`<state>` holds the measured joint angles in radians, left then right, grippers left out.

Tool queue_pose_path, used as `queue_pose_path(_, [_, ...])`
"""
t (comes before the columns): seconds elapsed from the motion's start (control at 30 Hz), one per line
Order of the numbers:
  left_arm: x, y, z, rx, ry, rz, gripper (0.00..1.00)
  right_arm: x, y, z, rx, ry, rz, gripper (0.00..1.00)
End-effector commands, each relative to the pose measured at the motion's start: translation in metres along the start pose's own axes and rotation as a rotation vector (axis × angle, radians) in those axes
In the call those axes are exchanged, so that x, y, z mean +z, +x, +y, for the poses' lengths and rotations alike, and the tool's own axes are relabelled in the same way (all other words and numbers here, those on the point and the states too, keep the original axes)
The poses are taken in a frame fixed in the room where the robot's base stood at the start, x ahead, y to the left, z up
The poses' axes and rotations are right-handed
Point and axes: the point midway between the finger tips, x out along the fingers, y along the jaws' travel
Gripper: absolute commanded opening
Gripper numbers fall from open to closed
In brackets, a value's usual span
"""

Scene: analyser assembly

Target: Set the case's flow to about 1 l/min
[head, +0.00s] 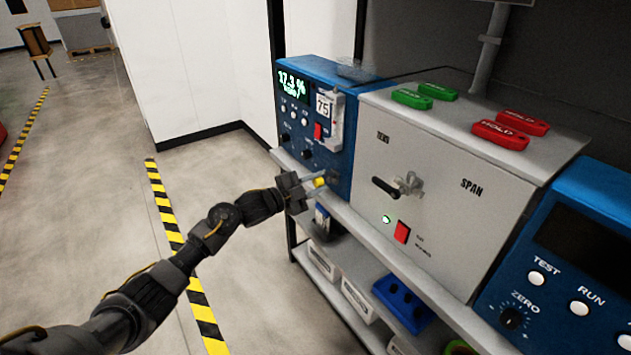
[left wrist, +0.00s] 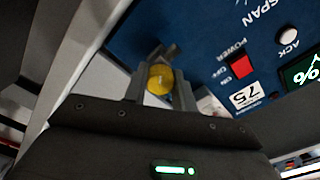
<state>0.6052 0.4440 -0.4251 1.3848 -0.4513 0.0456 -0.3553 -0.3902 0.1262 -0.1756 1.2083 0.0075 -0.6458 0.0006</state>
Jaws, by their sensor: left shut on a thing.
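The blue case (head: 312,80) stands at the left end of the bench, with a lit green display (head: 291,83) reading about 17.3 %. A yellow knob (left wrist: 160,79) sits at the case's lower front, on a metal fitting (left wrist: 166,52). It also shows in the head view (head: 320,182). My left gripper (head: 317,184) is shut on the yellow knob, a finger on each side. No flow reading is legible. My right gripper is out of view.
Another blue unit (head: 570,270) is at the far right. Bins fill the lower shelf. The floor at left is open.

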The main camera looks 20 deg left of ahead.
Motion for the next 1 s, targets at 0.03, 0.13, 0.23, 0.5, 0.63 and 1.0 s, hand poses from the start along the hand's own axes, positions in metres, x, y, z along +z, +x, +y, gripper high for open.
queue_pose_path(0.03, [0.001,0.0,-0.002,-0.003,-0.002,-0.002,0.04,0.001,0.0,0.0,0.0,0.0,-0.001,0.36])
queue_pose_path(0.13, [0.001,0.0,-0.002,-0.003,-0.005,-0.002,0.04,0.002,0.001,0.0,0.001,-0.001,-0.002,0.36])
queue_pose_path(0.23, [0.001,0.0,-0.002,-0.003,-0.005,-0.002,0.04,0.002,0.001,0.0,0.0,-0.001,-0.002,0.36])
queue_pose_path(0.5, [0.001,0.0,-0.001,-0.003,-0.004,-0.002,0.41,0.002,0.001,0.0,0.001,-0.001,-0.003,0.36])
queue_pose_path(0.63, [0.0,0.0,-0.001,-0.001,-0.004,-0.001,0.49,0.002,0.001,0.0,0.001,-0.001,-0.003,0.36])
queue_pose_path(1.0, [0.001,-0.015,0.0,0.0,-0.004,-0.002,0.49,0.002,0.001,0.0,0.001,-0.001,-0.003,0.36])
